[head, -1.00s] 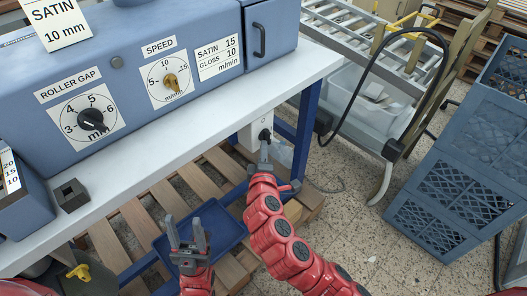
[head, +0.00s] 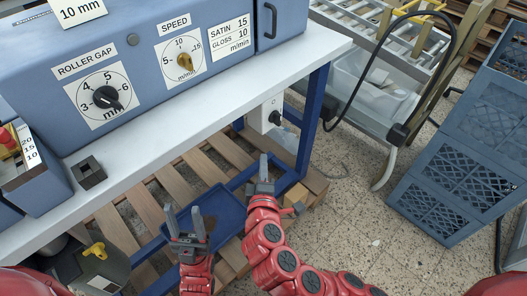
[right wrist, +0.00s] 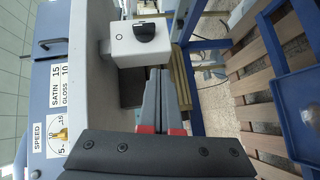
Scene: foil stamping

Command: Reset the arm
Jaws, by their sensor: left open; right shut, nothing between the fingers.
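My right gripper (head: 264,170) is shut and empty below the white worktop's front edge, apart from the white switch box. Its closed fingers also show in the right wrist view (right wrist: 158,98). The white switch box (head: 262,112) with a black knob (head: 274,117) hangs under the worktop; it also shows in the right wrist view (right wrist: 140,42). My left gripper (head: 185,222) is open and empty, pointing up in front of the blue tray (head: 228,208).
The blue machine (head: 140,70) with roller gap dial (head: 106,98) and speed dial (head: 184,62) stands on the white worktop (head: 150,135). A small dark square block (head: 88,172) sits near its front edge. Blue crates (head: 440,195) stand right. A wooden pallet (head: 160,190) lies below.

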